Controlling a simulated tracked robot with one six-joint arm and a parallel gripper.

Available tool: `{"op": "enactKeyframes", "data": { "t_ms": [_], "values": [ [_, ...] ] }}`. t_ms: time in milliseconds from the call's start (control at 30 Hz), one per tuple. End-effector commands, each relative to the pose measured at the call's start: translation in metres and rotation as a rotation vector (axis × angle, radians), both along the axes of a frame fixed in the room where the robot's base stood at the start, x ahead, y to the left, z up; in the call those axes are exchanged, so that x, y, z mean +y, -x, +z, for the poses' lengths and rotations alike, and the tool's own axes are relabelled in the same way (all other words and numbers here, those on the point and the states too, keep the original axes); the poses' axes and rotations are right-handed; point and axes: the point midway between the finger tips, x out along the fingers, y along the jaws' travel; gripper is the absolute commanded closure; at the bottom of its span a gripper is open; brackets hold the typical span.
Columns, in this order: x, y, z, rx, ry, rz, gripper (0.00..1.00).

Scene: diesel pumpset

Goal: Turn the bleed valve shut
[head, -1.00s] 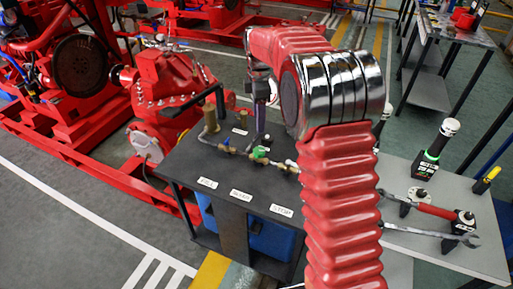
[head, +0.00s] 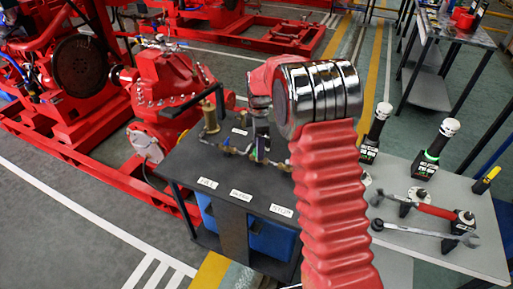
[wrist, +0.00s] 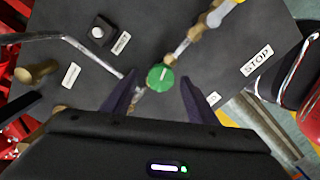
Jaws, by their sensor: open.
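A round green valve knob (wrist: 160,77) sits on a thin pipe run with brass fittings above a dark bench top. In the wrist view it lies between the two dark purple fingertips of my gripper (wrist: 158,82), with a gap on each side. My gripper is open and holds nothing. In the head view my gripper (head: 261,150) points down over the middle of the pipe run and largely hides the green knob. I cannot tell how far the fingertips are above the knob.
The dark bench (head: 205,165) carries a brass post (head: 209,115), a bent pipe and white labels, one reading STOP (wrist: 257,60). A grey table (head: 420,245) at right holds wrenches (head: 425,207) and black-green tools (head: 435,150). Red pump machinery (head: 165,85) stands at left.

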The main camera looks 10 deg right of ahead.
Motion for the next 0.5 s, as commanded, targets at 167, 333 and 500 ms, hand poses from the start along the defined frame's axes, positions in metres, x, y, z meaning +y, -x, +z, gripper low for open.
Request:
{"op": "enactKeyframes", "data": {
  "t_ms": [167,333,500],
  "values": [
    [0.0002,-0.0001,-0.0098,-0.001,0.000,0.000,0.47],
    [0.0003,-0.0001,-0.0106,-0.001,0.000,0.000,0.47],
    [0.0005,-0.0001,-0.0105,-0.001,0.000,0.001,0.52]
  ]
}}
